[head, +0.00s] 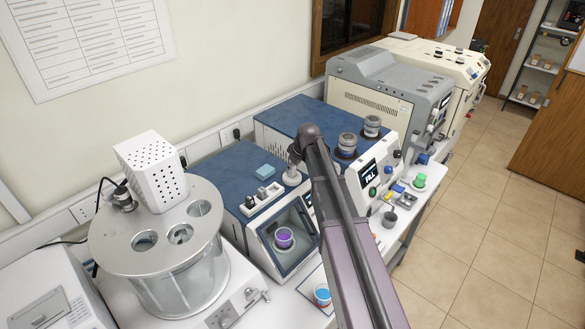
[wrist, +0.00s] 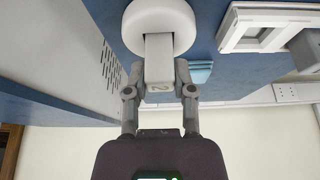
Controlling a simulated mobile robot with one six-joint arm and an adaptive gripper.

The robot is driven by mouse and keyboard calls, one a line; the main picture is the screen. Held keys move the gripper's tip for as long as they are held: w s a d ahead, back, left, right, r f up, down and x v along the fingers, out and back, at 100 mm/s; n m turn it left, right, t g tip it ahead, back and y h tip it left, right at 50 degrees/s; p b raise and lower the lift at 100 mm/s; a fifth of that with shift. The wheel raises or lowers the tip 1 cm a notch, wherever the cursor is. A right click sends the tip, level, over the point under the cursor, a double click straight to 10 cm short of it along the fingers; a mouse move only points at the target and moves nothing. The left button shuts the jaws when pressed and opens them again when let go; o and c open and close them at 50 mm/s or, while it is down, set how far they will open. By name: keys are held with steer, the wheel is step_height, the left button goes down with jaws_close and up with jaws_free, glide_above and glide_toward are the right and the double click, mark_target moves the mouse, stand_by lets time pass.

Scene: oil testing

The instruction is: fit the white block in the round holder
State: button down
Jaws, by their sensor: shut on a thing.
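In the wrist view, my gripper (wrist: 159,72) has its two grey fingers closed on the sides of a white block (wrist: 158,50) that bears a dark mark like a 2. The block's far end meets the white round holder (wrist: 160,18), overlapping its middle. I cannot tell whether it sits inside the holder or just above it. In the head view, a small pale round piece (head: 291,179) shows on the blue machine top beneath the end of my arm. My gripper and the block are too small and covered there to make out.
The blue-topped machine (head: 215,186) also bears a light blue pad (head: 266,171) and a white rack (head: 262,197). A glass vessel with a grey lid (head: 160,262) stands to the left. A second blue-topped machine (head: 285,117) with metal cups stands behind. The wall is close at the back.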

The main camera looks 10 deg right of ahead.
steer(key=shift+f, duration=0.1)
stand_by(0.3)
steer(key=shift+f+b, duration=0.55)
steer(key=shift+b, duration=0.15)
steer(key=shift+c, duration=1.9)
jaws_free()
steer(key=shift+r+p, duration=0.25)
steer(key=shift+p, duration=0.05)
